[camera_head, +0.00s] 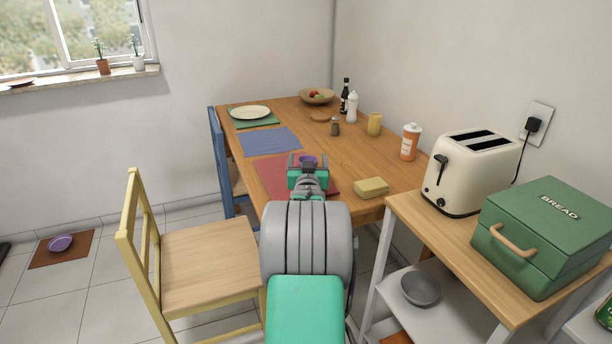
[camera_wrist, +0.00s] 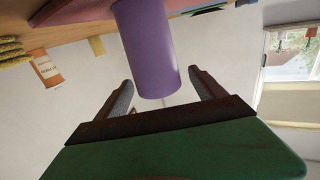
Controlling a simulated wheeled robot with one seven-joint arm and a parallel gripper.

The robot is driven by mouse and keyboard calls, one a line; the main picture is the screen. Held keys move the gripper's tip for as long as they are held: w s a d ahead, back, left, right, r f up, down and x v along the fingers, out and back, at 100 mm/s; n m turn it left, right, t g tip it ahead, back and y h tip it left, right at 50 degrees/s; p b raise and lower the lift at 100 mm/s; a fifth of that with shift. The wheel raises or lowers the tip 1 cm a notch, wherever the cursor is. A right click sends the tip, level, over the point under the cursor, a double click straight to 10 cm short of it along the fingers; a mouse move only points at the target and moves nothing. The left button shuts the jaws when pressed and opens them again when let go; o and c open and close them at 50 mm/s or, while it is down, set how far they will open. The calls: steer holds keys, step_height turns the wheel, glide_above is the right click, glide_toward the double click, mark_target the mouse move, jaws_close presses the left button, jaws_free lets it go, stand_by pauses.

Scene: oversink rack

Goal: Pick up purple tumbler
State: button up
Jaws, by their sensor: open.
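The purple tumbler (camera_wrist: 148,48) shows large in the wrist view, which appears upside down, with the table at the top. The tumbler stands on the red placemat, and its free end shows between the two finger lines. My gripper (camera_wrist: 161,78) is open, with one finger on each side of the tumbler and visible gaps. I cannot tell how deep the tumbler sits between the fingers. In the head view, only a bit of the tumbler's purple top (camera_head: 308,159) shows beyond my gripper (camera_head: 308,168); my arm and gripper hide the rest. The red placemat (camera_head: 270,174) lies on the wooden table.
A yellow sponge (camera_head: 371,188) lies right of my gripper. A blue placemat (camera_head: 269,141) lies bare beyond. A yellow chair (camera_head: 205,265) and a toaster (camera_head: 473,172) flank my arm.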

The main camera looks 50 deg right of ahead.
steer(key=shift+w+d+f, duration=0.2)
steer(key=shift+d+f, duration=0.05)
steer(key=shift+d, duration=0.05)
steer(key=shift+s+a+r, duration=0.15)
steer(key=shift+a+r, duration=0.1)
steer(key=shift+r, duration=0.05)
steer(key=c, duration=0.4)
steer(key=shift+f, duration=0.15)
steer(key=c, duration=1)
steer(key=shift+c, duration=0.2)
